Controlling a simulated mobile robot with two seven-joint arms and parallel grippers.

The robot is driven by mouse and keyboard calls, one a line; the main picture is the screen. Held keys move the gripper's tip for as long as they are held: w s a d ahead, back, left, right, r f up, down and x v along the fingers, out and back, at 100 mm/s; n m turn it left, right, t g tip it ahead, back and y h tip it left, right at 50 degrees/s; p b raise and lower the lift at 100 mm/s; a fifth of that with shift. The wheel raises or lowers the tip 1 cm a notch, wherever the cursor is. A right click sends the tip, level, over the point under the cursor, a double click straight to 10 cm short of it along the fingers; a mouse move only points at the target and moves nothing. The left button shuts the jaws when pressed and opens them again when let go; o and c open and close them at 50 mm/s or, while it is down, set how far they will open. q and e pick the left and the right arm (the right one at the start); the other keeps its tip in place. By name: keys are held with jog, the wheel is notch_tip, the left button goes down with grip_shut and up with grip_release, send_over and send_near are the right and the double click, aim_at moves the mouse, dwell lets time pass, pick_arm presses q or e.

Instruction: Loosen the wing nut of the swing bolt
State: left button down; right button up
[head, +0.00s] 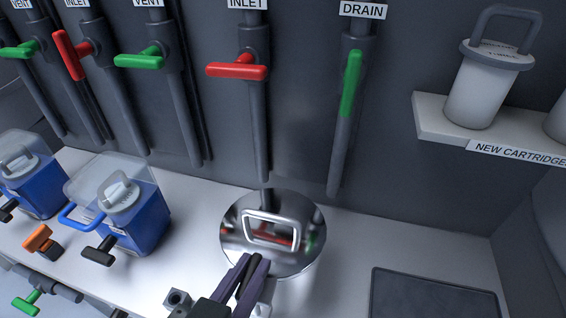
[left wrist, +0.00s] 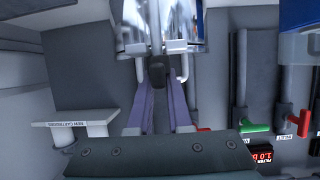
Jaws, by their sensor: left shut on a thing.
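The hopper's round mirror-like lid (head: 235,240) lies flat on the pale counter side of the head view, with a metal loop handle (head: 271,218) on top. My left gripper (head: 251,264) is at the lid's near edge. Its purple fingers are closed around a small dark piece, which appears to be the wing nut (left wrist: 157,70); in the left wrist view this piece sits between the fingertips, against the shiny hopper (left wrist: 135,15). The swing bolt itself is mostly hidden by the fingers. My right gripper is in neither view.
A blue box with a clear lid (head: 120,215) stands left on the counter (head: 200,215). Pipes with a red inlet handle (head: 236,71) and a green drain handle (head: 350,84) run down the back wall. A dark mat (head: 435,295) lies at right, below the cartridge shelf (head: 430,120).

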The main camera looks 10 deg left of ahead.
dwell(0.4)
pick_arm(q)
jog(key=c, duration=0.8)
grip_release()
jog(key=shift+c, duration=0.2)
jog(key=p+v, duration=0.1)
jog(key=v, duration=0.8)
jog(key=shift+s+r, duration=0.15)
jog(key=shift+s, duration=0.25)
jog(key=shift+w, duration=0.1)
